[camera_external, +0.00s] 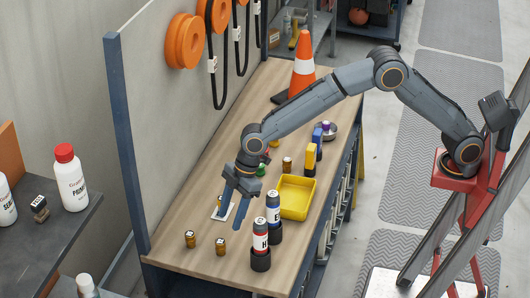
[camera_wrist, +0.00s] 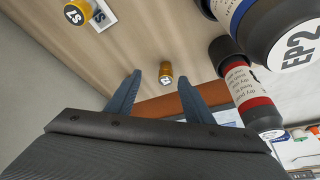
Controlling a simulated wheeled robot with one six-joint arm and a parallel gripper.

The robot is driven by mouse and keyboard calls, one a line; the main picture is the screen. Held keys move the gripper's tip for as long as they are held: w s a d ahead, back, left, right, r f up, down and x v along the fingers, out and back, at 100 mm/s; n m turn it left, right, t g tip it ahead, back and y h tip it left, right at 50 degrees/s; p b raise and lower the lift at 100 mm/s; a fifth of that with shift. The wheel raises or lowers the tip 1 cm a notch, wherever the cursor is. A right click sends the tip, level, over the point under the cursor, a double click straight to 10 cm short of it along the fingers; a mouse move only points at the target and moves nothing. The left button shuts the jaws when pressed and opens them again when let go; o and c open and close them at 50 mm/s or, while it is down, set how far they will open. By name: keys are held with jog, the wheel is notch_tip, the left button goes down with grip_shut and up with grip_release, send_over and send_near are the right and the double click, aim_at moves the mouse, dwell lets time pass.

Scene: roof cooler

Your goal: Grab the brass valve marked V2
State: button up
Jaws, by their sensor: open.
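My gripper (camera_external: 231,226) is open above the near part of the wooden bench, its fingers pointing down. In the wrist view a small brass piece (camera_wrist: 166,73) with a pale end shows beyond and between the fingertips; its mark is too small to read. In the outside view two small brass pieces (camera_external: 190,239) (camera_external: 220,246) stand near the bench's front end, apart from the gripper. I cannot read V2 on any piece.
A red-labelled bottle (camera_external: 260,240) and a blue-labelled bottle (camera_external: 273,212) stand close right of my gripper. A yellow tray (camera_external: 297,197) is behind them. A white card (camera_external: 222,212) lies by the fingers. Further back are another brass piece (camera_external: 286,165) and an orange cone (camera_external: 303,72).

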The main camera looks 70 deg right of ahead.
aim_at(221, 241)
jog(key=shift+n+y, duration=0.3)
jog(key=shift+w+a+f+p, duration=0.3)
jog(key=shift+a+f+p, duration=0.25)
jog(key=shift+a+f, duration=0.55)
jog(key=shift+w+a+f+p, duration=0.3)
jog(key=shift+a+f+p, duration=0.35)
jog(key=shift+f, duration=0.75)
jog(key=shift+w+a+f+p, duration=0.3)
jog(key=shift+a+f+p, duration=0.1)
jog(key=shift+a+f, duration=0.75)
jog(key=shift+d+f, duration=0.1)
grip_shut()
